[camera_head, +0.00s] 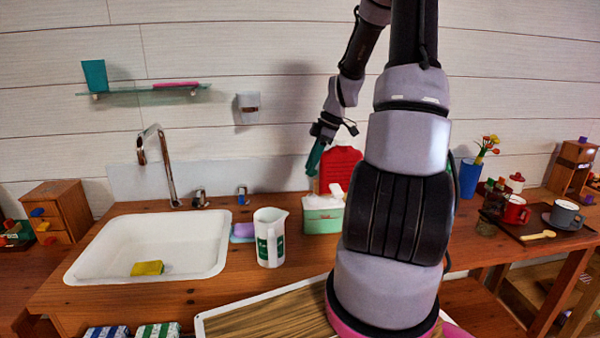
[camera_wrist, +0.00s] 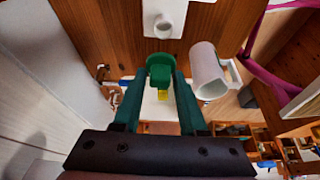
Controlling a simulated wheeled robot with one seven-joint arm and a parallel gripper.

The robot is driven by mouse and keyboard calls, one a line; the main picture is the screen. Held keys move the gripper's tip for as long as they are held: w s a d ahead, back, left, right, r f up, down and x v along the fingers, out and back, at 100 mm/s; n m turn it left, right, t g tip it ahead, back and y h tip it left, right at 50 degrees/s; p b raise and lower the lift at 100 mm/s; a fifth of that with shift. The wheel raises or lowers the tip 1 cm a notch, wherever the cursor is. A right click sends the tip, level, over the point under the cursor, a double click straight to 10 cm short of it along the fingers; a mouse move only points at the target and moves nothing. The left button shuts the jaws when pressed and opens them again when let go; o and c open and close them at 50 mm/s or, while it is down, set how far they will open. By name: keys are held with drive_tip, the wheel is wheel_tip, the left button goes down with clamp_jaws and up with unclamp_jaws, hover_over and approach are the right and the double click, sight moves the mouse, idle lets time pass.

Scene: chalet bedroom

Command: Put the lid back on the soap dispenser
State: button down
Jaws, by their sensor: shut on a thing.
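My gripper (camera_wrist: 160,84) is shut on a round green lid (camera_wrist: 160,66) with a raised block on it, held between its teal fingertips. In the head view my gripper (camera_head: 315,157) hangs above the counter, and the lid cannot be made out there. What appears to be the soap dispenser, a box with a green lower part and a white top (camera_head: 322,214), stands on the counter below my gripper. In the wrist view its white top (camera_wrist: 150,27) shows a round white neck at the upper edge, apart from the lid.
A white jug (camera_head: 270,236) stands close left of the dispenser. A red object (camera_head: 339,166) stands behind it. A white sink (camera_head: 100,245) with a yellow sponge (camera_head: 147,268) and a tall tap (camera_head: 165,165) is at left. A tray (camera_head: 545,228) with mugs (camera_head: 515,211) is at right.

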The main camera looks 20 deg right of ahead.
drive_tip(key=shift+s+d+f, duration=0.15)
drive_tip(key=shift+f, duration=2.95)
drive_tip(key=shift+f, duration=0.1)
unclamp_jaws()
idle(0.5)
drive_tip(key=shift+r, duration=3.5)
